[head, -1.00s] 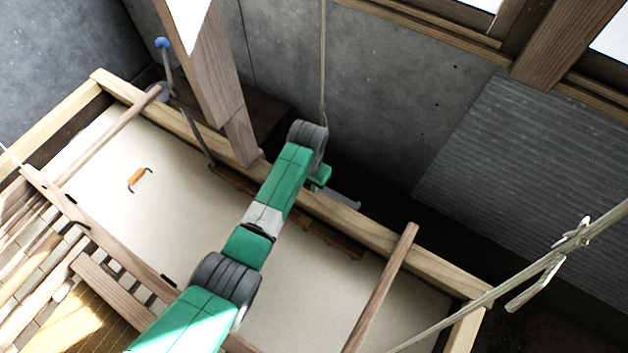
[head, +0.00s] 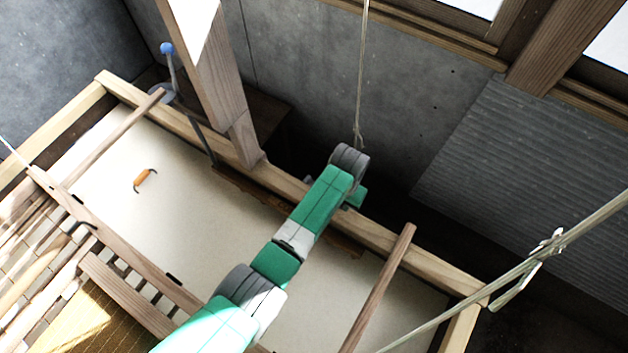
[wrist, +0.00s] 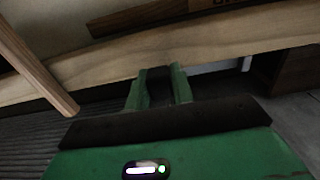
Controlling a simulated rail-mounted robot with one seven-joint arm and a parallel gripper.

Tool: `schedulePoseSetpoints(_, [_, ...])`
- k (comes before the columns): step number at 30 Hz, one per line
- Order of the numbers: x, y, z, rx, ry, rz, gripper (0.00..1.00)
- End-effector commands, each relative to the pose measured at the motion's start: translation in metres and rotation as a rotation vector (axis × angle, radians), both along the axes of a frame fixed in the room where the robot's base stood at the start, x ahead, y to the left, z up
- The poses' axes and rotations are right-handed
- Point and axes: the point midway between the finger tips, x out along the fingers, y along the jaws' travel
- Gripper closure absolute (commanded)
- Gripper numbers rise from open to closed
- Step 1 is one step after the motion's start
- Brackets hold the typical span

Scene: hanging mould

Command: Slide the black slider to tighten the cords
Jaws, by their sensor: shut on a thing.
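My gripper (wrist: 160,80) shows in the wrist view with its two green fingers close around a small dark block between the tips, which looks like the black slider (wrist: 158,72). In the head view my arm's end is beyond the far beam of the wooden frame, and the fingers and slider are hidden there. A thin pale cord (head: 362,75) hangs from above down to my arm's end. Another pale cord (head: 450,310) with a knotted loop (head: 540,255) runs slanting at the right. I cannot see how the cords pass through the slider.
The wooden frame (head: 440,262) surrounds a pale vat surface (head: 225,235) under my arm. A wooden post (head: 215,75) and a blue-knobbed lever (head: 167,50) stand at the back. A loose wooden bar (head: 385,285) lies across the frame. An orange-handled tool (head: 145,180) lies left.

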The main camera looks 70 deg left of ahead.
Motion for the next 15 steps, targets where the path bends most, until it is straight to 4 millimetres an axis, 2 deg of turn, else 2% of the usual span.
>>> schedulePoseSetpoints(3, [0.0015, -0.0016, 0.0005, -0.002, -0.003, -0.002, 0.99])
schedulePoseSetpoints(4, [0.0015, -0.0016, 0.0005, -0.001, -0.002, -0.002, 0.71])
schedulePoseSetpoints(7, [0.0013, -0.0014, 0.0004, -0.001, -0.002, -0.002, 0.51])
schedulePoseSetpoints(15, [0.0008, -0.0008, 0.0013, -0.002, -0.001, -0.001, 0.51])
